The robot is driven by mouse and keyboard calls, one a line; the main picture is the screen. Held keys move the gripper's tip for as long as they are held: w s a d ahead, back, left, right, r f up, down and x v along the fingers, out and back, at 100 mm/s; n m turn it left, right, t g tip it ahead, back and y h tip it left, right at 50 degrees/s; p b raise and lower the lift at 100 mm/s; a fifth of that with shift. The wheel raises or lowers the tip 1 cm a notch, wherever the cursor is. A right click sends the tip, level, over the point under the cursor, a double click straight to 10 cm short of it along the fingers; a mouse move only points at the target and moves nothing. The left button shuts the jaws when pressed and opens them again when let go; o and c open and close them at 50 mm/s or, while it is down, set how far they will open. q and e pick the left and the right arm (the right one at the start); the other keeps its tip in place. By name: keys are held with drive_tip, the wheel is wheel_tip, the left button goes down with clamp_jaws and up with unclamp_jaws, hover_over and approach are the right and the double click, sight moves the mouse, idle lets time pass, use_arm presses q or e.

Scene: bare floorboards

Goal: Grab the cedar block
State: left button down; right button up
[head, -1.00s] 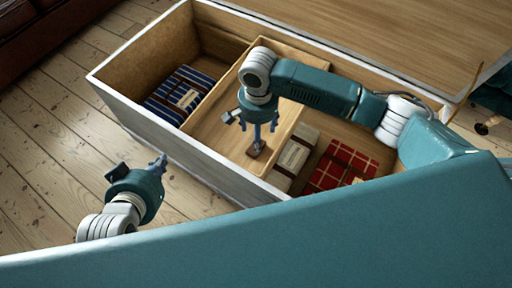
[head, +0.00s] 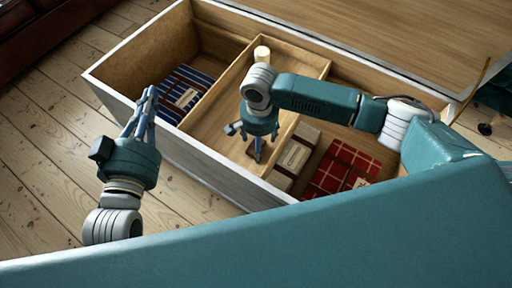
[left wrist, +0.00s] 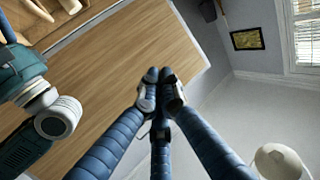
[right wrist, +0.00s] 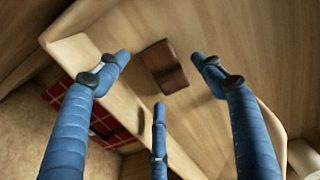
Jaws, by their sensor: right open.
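The cedar block, small and reddish brown, lies on the floor of the drawer's middle compartment; it shows in the right wrist view (right wrist: 164,67). My right gripper (head: 256,155) points down over it, and its fingers hide most of the block in the head view. In the right wrist view the right gripper (right wrist: 160,75) is open, with the block between and beyond its spread fingertips. I cannot tell whether any finger touches it. My left gripper (head: 150,92) is outside the drawer's front wall, fingertips together and empty; the left wrist view shows them meeting (left wrist: 161,77).
The wooden drawer (head: 190,152) has dividers close around my right gripper. A cream cylinder (head: 262,54) stands at the middle compartment's far end. Blue striped cloth (head: 187,92) lies left; a pale box (head: 296,152) and red checked cloth (head: 340,168) lie right. Floorboards (head: 45,150) are clear.

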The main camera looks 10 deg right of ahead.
drive_tip(key=shift+f, duration=0.55)
use_arm(q)
drive_tip(key=r, duration=0.1)
drive_tip(key=r+t, duration=0.1)
drive_tip(key=r, duration=0.1)
drive_tip(key=shift+d+h, duration=0.2)
drive_tip(key=shift+h, duration=0.1)
use_arm(e)
drive_tip(key=shift+c, duration=0.5)
drive_tip(key=c, duration=0.9)
drive_tip(key=shift+c, duration=0.4)
drive_tip(key=shift+r, duration=0.1)
